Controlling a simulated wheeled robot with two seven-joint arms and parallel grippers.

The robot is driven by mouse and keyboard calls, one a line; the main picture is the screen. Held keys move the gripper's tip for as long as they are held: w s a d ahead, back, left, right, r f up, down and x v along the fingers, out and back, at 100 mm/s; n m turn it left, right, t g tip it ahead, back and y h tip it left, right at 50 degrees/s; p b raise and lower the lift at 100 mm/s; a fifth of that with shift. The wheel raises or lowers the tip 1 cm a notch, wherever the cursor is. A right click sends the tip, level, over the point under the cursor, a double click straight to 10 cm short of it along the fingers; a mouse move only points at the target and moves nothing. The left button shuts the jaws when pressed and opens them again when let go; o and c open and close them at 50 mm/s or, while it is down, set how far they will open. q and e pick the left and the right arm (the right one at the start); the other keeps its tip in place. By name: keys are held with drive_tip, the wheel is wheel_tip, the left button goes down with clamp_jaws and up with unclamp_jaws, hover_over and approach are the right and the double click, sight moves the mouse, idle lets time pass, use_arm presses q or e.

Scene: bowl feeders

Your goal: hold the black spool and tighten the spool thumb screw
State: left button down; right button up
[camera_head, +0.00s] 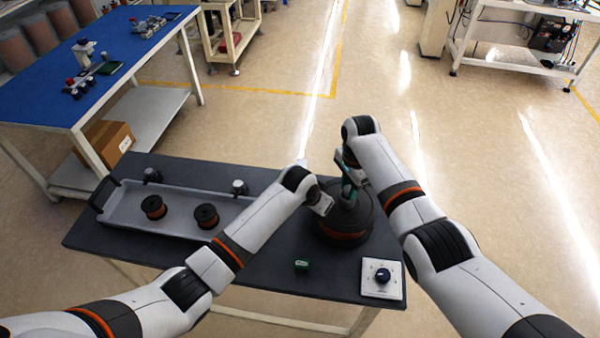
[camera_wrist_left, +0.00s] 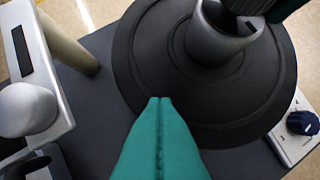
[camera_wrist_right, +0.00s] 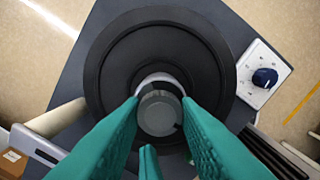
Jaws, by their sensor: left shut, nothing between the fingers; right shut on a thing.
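The black spool (camera_head: 340,232) sits near the right end of the dark table, a wide disc with an orange-brown band around its side. The left wrist view shows its upper flange (camera_wrist_left: 150,65) and a grey hub (camera_wrist_left: 215,42). My left gripper (camera_wrist_left: 160,99) is shut and empty, its green fingertips over the flange; I cannot tell if they touch it. The grey thumb screw (camera_wrist_right: 158,113) stands at the spool's centre. My right gripper (camera_wrist_right: 160,100) is shut on it from above, one green finger on each side. In the head view the screw is hidden by my right gripper (camera_head: 349,192).
A white box with a blue dial (camera_head: 382,278) lies at the table's front right. A small green object (camera_head: 301,265) lies left of it. A grey tray (camera_head: 125,216) at left holds two small spools. A blue-topped bench (camera_head: 130,50) stands behind left.

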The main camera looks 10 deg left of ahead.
use_arm(q)
drive_tip(key=shift+f, duration=0.1)
use_arm(e)
drive_tip(key=o, duration=0.8)
use_arm(q)
drive_tip(key=shift+s, duration=0.1)
use_arm(e)
drive_tip(key=shift+r, duration=2.5)
drive_tip(key=shift+r, duration=0.1)
use_arm(q)
wheel_tip(320, 180, up, 7)
drive_tip(key=p, duration=0.7)
drive_tip(key=shift+p, duration=0.3)
use_arm(e)
wheel_tip(320, 180, up, 7)
drive_tip(key=shift+r, duration=0.2)
